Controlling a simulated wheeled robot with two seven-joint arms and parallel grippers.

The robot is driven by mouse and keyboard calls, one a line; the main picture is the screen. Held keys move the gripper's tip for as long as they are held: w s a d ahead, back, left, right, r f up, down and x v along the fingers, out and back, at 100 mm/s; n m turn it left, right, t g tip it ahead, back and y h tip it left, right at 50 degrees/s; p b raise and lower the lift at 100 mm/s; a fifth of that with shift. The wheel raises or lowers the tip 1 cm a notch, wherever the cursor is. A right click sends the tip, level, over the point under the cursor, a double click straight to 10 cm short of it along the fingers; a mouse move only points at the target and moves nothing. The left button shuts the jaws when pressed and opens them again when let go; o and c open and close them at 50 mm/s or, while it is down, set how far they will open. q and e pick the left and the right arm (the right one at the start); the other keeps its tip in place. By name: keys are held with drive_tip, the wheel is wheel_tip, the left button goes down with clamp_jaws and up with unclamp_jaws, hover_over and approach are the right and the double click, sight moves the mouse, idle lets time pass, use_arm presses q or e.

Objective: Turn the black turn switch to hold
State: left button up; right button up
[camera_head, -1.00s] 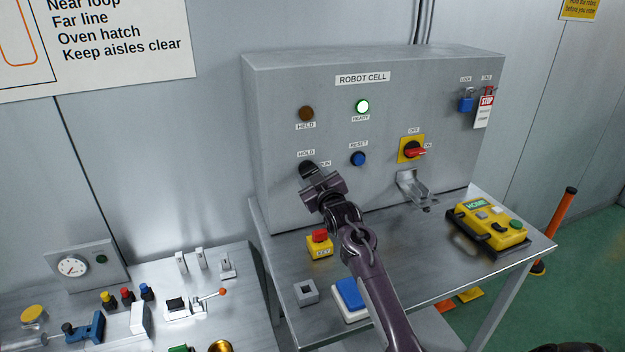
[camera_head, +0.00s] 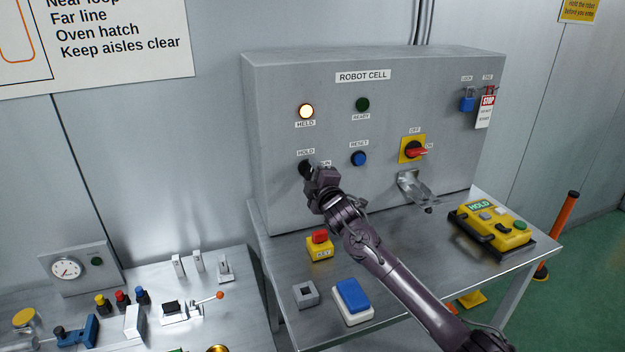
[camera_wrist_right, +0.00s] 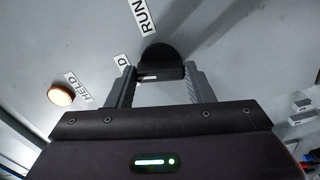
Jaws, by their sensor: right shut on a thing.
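The black turn switch (camera_head: 306,170) is on the front of the grey ROBOT CELL box, under the HOLD label (camera_head: 306,152). My right gripper (camera_head: 314,174) is at the switch and covers part of it in the head view. In the right wrist view the switch (camera_wrist_right: 163,62) sits between the two fingers of my right gripper (camera_wrist_right: 160,82), which are shut on it. The HELD lamp (camera_head: 306,111) is lit and the READY lamp (camera_head: 362,104) is dark. The pendant (camera_head: 492,228) shows HOLD on its screen. My left gripper is not in view.
A blue RESET button (camera_head: 358,159) and a red switch on a yellow plate (camera_head: 413,149) are to the right on the box. A yellow box with a red button (camera_head: 320,246) stands below my right arm. A side bench (camera_head: 240,310) with small parts is at lower left.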

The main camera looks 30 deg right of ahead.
drive_tip(key=shift+f+n+b, duration=0.1)
drive_tip(key=shift+n+b, duration=0.35)
drive_tip(key=shift+n, duration=1.15)
drive_tip(key=o, duration=1)
drive_tip(key=b+v, duration=0.2)
drive_tip(key=v, duration=0.5)
drive_tip(key=shift+s, duration=0.4)
drive_tip(key=shift+a, duration=0.1)
